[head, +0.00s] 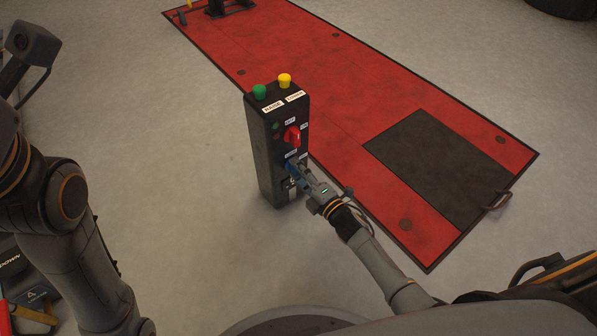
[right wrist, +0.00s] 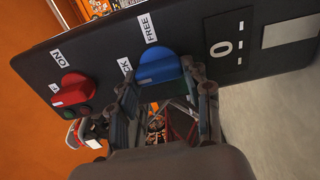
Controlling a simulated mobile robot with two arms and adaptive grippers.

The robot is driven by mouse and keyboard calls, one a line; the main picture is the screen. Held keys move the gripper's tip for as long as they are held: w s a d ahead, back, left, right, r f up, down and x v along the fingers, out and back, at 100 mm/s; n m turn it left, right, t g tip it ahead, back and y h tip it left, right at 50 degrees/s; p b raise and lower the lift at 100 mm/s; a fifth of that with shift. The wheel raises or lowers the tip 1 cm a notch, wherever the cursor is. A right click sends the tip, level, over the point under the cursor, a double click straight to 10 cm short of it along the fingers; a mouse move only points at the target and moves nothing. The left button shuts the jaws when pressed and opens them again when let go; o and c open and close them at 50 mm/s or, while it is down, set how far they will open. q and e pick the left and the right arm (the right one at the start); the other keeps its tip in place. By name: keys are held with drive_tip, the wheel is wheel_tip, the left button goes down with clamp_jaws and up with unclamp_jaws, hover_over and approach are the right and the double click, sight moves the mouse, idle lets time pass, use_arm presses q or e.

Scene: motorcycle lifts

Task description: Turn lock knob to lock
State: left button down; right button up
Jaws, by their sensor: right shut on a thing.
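The blue lock knob (right wrist: 158,68) is on the front face of a black control post (head: 264,165). In the right wrist view the label FREE (right wrist: 148,28) stands beside it, and a label ending in CK (right wrist: 125,68) is partly hidden by a finger. My right gripper (head: 296,171) is shut on the blue knob, one finger on each side of it; its fingers also show in the right wrist view (right wrist: 164,98). In the head view the gripper covers part of the knob. My left arm shows at the left, but its gripper is not in view.
A red knob (head: 292,136) sits just above the blue one. Green (head: 260,92) and yellow (head: 285,80) buttons top the post. A red lift platform (head: 335,75) lies behind; grey floor around the post is clear.

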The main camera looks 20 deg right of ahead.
drive_tip(key=o, duration=1.2)
drive_tip(key=shift+c, duration=0.2)
drive_tip(key=shift+s, duration=0.15)
drive_tip(key=v, duration=1.1)
drive_tip(key=shift+s+d, duration=0.15)
drive_tip(key=shift+s, duration=0.25)
